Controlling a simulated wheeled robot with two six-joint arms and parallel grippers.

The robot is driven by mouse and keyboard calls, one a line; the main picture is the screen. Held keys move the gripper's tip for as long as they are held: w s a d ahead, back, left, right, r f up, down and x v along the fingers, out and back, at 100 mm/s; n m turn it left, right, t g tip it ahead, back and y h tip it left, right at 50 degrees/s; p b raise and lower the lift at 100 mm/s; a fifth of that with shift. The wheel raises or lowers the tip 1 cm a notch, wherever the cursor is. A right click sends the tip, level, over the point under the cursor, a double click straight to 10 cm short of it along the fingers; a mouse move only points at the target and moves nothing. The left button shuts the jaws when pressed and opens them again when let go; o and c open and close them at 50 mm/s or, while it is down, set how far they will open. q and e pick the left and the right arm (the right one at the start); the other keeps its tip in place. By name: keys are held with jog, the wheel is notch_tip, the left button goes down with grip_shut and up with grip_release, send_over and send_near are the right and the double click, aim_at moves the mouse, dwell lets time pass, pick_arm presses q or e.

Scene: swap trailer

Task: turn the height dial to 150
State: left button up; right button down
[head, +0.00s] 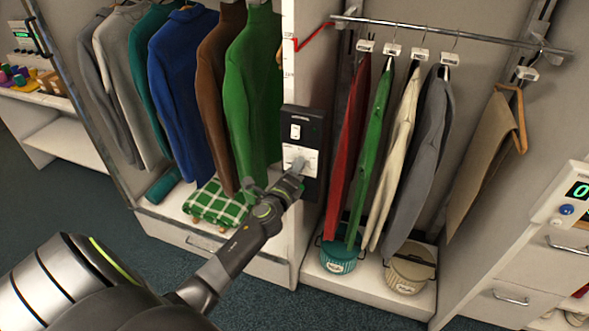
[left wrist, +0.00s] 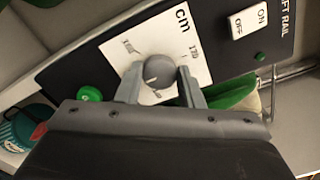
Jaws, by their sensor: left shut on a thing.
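The height dial (left wrist: 158,71) is a round grey knob on a white plate (left wrist: 202,62) marked "cm" in the left wrist view. A light pointer mark shows on the knob, but the numbers around it are too blurred to read surely. My left gripper (left wrist: 160,86) is shut on the dial, with one finger on each side. My right gripper is not in view.
A white ON/OFF switch (head: 296,131) sits above the dial. A checked green cloth (head: 213,203) lies below. Lidded baskets (head: 337,257) stand under the trousers.

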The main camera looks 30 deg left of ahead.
pick_arm(q)
jog(key=shift+f, duration=0.15)
jog(key=o, duration=1)
jog(key=shift+s, duration=0.15)
jog(key=b+v, duration=0.1)
jog(key=v, duration=1.6)
jog(key=shift+s, duration=0.1)
